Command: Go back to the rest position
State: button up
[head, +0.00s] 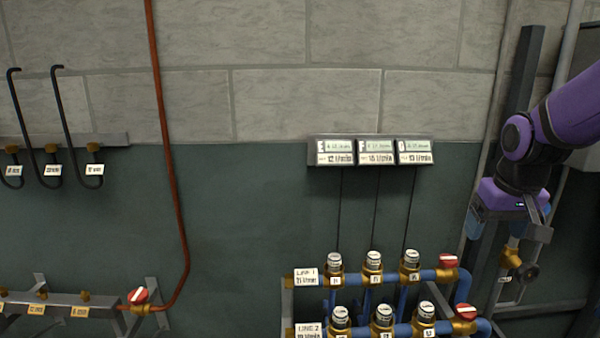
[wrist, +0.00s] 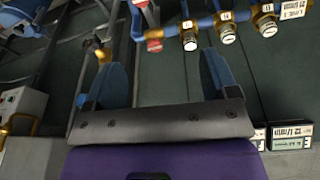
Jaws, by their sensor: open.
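My gripper (head: 506,226) hangs at the right of the head view on the purple arm, pointing down. In the wrist view my gripper (wrist: 165,76) has its two blue fingers spread wide with nothing between them. In the head view it is to the right of and above the blue pipes (head: 433,275) of the two lines. Its fingers overlap a grey pipe and a brass valve (head: 511,258) behind it; I cannot tell the distance. No object is held.
Lines 1 and 2 carry several white-capped valves (head: 373,260) and red knobs (head: 448,261). Three flow displays (head: 376,151) hang on the wall above. Black hoses (head: 68,130) and a lower manifold (head: 60,305) are at left. The middle wall area is clear.

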jog(key=s+a+r+t, duration=0.1)
jog(key=s+r, duration=0.3)
jog(key=s, duration=0.4)
jog(key=s+a+r+t, duration=0.1)
jog(key=s+a+r, duration=0.3)
jog(key=s, duration=0.4)
jog(key=shift+s+n+t+y, duration=0.3)
jog(key=shift+s+n, duration=0.05)
jog(key=shift+n, duration=0.05)
jog(key=shift+r, duration=0.1)
